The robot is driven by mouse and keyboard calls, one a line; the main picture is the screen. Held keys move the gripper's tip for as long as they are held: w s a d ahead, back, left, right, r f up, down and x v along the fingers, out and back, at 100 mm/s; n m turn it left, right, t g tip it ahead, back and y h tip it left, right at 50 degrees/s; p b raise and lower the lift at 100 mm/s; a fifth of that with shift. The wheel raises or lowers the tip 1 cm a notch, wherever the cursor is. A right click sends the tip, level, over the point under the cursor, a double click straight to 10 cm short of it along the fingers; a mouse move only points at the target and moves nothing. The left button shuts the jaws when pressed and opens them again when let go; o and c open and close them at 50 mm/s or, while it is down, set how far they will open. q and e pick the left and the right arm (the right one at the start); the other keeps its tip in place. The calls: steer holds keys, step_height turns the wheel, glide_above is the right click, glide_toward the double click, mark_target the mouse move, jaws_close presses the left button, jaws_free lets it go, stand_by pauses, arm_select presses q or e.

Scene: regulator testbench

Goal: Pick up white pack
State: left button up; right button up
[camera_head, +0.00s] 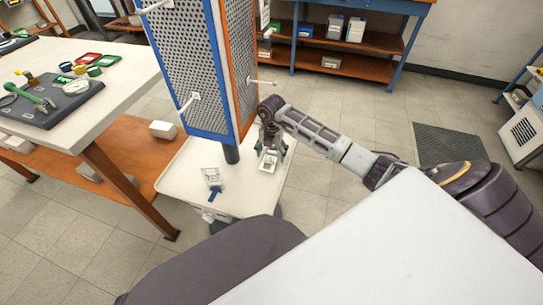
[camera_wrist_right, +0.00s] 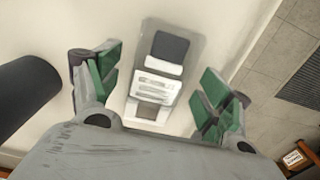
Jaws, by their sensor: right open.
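A white pack (camera_head: 268,164) lies on the white cart top (camera_head: 182,205), beside the foot of the perforated panel. In the right wrist view the pack (camera_wrist_right: 158,83) looks like a clear pouch with a white printed label and a dark block at its far end. My right gripper (camera_head: 271,152) is over the pack, pointing down. In the wrist view its green-padded fingers (camera_wrist_right: 160,88) are spread wide on either side of the pack, with gaps between. I cannot tell how high they are above the cart. My left gripper is not in view.
A tall perforated panel (camera_head: 190,62) stands on a dark post right next to the gripper. Another clear-and-white pack (camera_head: 211,176) and a small blue item (camera_head: 215,193) lie on the cart to the left. A workbench (camera_head: 125,65) with tools stands further left.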

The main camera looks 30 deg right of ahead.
steer(key=c, duration=1.1)
steer(key=shift+d+r, duration=0.1)
steer(key=shift+r, duration=0.05)
